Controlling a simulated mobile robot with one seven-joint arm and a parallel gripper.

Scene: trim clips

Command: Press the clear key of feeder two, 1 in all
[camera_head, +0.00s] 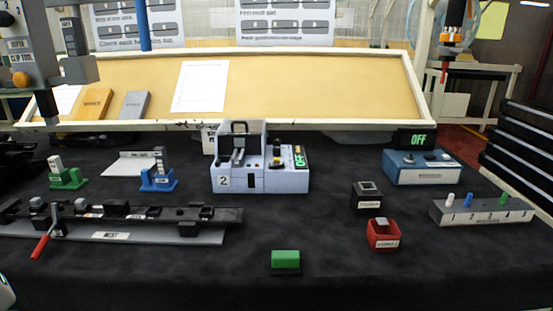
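The feeder marked 2 (238,182) is a pale blue-grey box in the middle of the black-covered bench, with a raised slotted part on its left. My gripper is not in view. A white rounded piece at the lower left edge may be part of my arm.
A blue box (423,170) with an OFF display stands right. A grey rack with coloured pegs (480,211), a red holder (383,234), a black block (367,195) and a green block (285,260) lie around. A long dark rail (120,217) with a red lever lies left. Cloth before the feeder is clear.

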